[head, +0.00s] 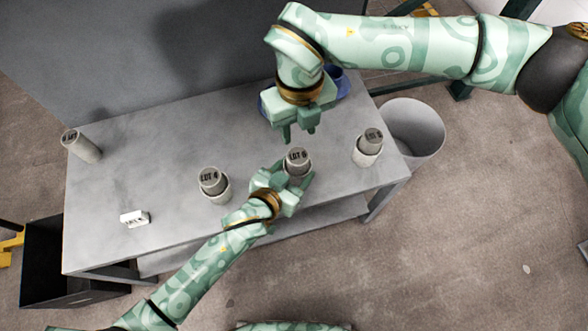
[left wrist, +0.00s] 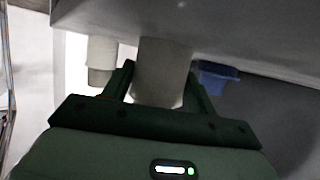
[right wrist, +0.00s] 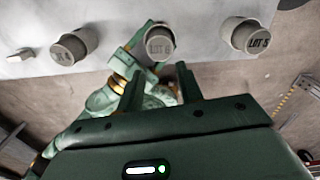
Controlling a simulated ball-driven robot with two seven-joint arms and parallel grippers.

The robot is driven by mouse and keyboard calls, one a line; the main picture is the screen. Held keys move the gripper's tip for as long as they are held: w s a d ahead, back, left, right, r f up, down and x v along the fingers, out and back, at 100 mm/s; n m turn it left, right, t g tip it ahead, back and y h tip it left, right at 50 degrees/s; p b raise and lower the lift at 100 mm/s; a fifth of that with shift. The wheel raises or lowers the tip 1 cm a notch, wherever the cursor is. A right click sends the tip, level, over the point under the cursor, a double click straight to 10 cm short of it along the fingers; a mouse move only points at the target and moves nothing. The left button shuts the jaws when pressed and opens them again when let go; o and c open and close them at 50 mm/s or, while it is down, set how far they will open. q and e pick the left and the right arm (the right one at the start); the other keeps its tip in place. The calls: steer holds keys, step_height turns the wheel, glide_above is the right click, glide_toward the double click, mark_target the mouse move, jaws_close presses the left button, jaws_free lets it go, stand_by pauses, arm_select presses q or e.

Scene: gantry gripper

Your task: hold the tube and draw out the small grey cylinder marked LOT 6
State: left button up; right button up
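The grey cylinder marked LOT 6 (head: 298,155) stands in a light tube (head: 297,177) near the table's front edge; its marked top also shows in the right wrist view (right wrist: 160,41). My left gripper (head: 292,183) is at this tube from the front. In the left wrist view its fingers (left wrist: 162,82) lie along both sides of the tube (left wrist: 163,62) and appear shut on it. My right gripper (head: 298,135) is open and empty, pointing down just behind and above the LOT 6 cylinder. In the right wrist view a gap shows between its fingers (right wrist: 159,82).
Blue dishware (head: 343,84) is behind my right gripper. A grey bin (head: 420,130) stands right of the table.

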mark_target(298, 155)
arm_select(q)
steer(key=c, duration=0.4)
steer(key=shift+c, duration=0.2)
arm_select(e)
steer(key=o, duration=0.7)
steer(key=shift+o, duration=0.3)
steer(key=shift+n, duration=0.5)
step_height(298, 155, down, 11)
steer(key=n, duration=2.7)
